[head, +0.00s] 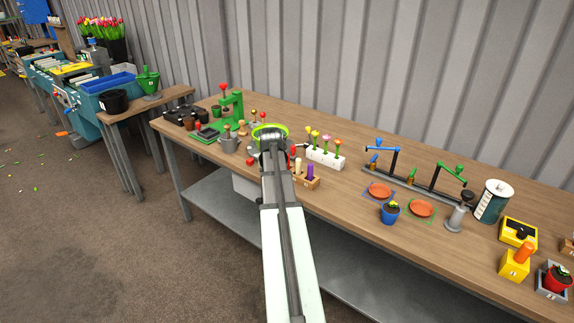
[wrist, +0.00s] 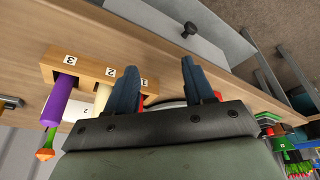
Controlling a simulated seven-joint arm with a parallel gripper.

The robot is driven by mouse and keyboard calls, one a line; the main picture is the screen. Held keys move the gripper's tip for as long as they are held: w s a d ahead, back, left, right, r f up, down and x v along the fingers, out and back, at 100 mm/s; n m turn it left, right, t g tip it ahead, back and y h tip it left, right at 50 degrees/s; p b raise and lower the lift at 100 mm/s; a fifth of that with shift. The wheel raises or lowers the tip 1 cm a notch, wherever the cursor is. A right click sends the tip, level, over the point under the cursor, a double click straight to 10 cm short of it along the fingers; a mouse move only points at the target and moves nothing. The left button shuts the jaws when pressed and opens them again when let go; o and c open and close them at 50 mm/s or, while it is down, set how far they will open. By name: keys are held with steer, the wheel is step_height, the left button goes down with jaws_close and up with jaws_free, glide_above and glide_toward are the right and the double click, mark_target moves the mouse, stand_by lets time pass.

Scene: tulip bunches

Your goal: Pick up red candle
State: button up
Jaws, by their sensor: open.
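A wooden block (wrist: 85,71) with labels 3, 2 and 1 shows in the wrist view; the block also shows in the head view (head: 312,184). A purple candle (wrist: 59,101) stands at 3 and a cream candle (wrist: 102,97) at 2, partly behind my finger. At 1, a small red patch (wrist: 148,99) shows beside my left-hand finger; it looks like the red candle, mostly hidden by my gripper. In the head view, red (head: 291,162) shows just right of my arm. My gripper (wrist: 158,64) is open, its fingers over the block's 1 end, with nothing visibly held.
A white planter with tulips (head: 326,159) stands behind the block. A green-rimmed bowl (head: 256,130) is by my wrist in the head view. Bare tabletop (head: 345,190) lies right of the block.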

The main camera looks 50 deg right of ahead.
steer(key=m+h, duration=0.1)
glide_toward(288, 159)
steer(key=w, duration=0.2)
step_height(288, 159, up, 4)
steer(key=w+d+m, duration=0.1)
steer(key=d+m, duration=0.1)
steer(key=f+m, duration=0.1)
steer(key=f, duration=0.2)
steer(key=d+f+m+g, duration=0.1)
steer(key=f, duration=0.2)
steer(key=f+m+y, duration=0.1)
steer(key=f, duration=0.2)
steer(key=shift+s+d+g, duration=0.15)
steer(key=shift+s+g, duration=0.15)
steer(key=shift+s, duration=0.1)
steer(key=shift+x, duration=2.75)
steer(key=shift+w, duration=0.2)
steer(key=shift+c, duration=0.5)
jaws_close()
